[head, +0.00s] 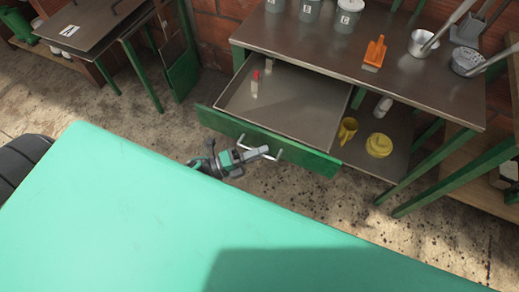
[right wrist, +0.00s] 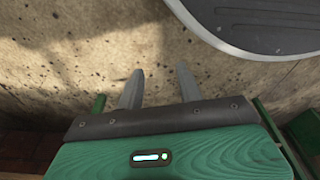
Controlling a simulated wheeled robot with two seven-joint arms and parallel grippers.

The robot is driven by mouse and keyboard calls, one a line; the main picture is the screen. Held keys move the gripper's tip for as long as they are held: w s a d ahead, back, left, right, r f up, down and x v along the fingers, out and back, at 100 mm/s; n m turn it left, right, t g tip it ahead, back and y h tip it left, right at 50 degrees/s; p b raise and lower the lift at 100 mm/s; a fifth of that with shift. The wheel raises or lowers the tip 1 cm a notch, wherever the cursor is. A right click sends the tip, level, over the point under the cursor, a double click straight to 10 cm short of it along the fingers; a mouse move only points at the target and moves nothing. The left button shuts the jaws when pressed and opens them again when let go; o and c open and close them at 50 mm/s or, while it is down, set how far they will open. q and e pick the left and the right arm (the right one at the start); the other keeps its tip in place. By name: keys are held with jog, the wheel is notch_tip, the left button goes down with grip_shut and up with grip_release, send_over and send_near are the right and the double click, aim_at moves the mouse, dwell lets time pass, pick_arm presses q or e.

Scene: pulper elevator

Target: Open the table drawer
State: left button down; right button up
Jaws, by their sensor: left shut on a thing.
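The table drawer (head: 290,103) is pulled well out from under the metal-topped table (head: 365,42). Its green front panel (head: 310,160) carries a pale bar handle (head: 278,154). My left gripper (head: 263,151) is shut on the handle, in front of the panel. The handle is partly hidden by the fingers. My right gripper (right wrist: 159,88) shows only in the right wrist view, its two fingers apart and nothing between them, above the stained floor.
On the table top are several grey canisters (head: 308,10), an orange scoop (head: 375,51) and metal ladles (head: 424,42). A yellow mug (head: 348,130) and yellow container (head: 379,145) sit on the lower shelf. Another metal table (head: 85,27) stands at the left. Speckled floor lies between.

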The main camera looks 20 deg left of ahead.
pick_arm(q)
jog(key=c, duration=1.5)
grip_release()
jog(key=shift+a, duration=0.1)
